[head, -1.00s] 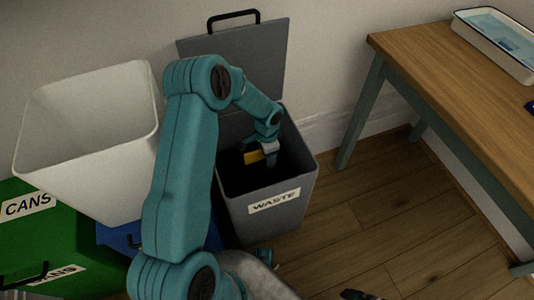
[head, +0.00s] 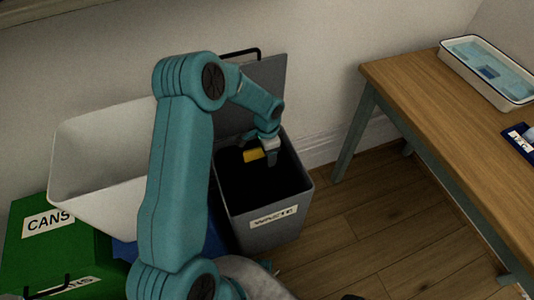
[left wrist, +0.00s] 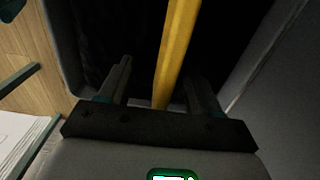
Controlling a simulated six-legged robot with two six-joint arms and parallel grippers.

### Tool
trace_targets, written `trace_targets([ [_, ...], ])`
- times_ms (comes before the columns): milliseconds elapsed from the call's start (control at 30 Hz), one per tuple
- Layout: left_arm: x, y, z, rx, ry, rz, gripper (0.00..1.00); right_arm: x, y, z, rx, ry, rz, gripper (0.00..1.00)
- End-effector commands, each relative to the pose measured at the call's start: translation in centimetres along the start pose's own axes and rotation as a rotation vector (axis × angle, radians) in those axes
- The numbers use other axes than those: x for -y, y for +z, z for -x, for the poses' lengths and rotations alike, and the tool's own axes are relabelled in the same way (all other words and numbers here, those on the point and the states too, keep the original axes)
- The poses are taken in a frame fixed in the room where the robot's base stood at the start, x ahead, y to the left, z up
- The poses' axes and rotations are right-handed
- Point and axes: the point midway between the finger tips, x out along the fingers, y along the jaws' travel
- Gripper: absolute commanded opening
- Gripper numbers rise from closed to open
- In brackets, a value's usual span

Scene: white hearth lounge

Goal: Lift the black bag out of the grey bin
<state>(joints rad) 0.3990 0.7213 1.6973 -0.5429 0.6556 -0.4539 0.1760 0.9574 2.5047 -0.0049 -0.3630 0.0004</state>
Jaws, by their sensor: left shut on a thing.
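The grey bin (head: 259,235) stands open on the floor, labelled WASTE, its lid raised against the wall. The black bag (head: 236,190) lines its dark inside and is hard to make out. A yellow strap (head: 252,155) shows at the bin's mouth. My left gripper (head: 270,155) is at the mouth, near the back of the bin, pointing down. In the left wrist view the strap (left wrist: 176,50) runs between the fingers of my left gripper (left wrist: 160,80), which is shut on it, with black bag (left wrist: 232,45) behind. My right gripper is not in view.
A wooden table (head: 430,110) at right holds a tray (head: 446,55). Wood floor between is clear.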

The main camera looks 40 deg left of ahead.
Motion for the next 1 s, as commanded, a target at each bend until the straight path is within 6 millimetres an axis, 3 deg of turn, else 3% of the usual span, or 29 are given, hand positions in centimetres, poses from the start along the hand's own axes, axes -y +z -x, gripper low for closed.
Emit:
trace_targets([
  [33, 0.1, -0.1, 1.3, -0.002, -0.002, 0.000, 0.01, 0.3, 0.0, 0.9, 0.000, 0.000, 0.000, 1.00],
  [1000, 0.0, 0.0, 14.1, -0.001, -0.002, 0.000, 0.01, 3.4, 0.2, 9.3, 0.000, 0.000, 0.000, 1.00],
])
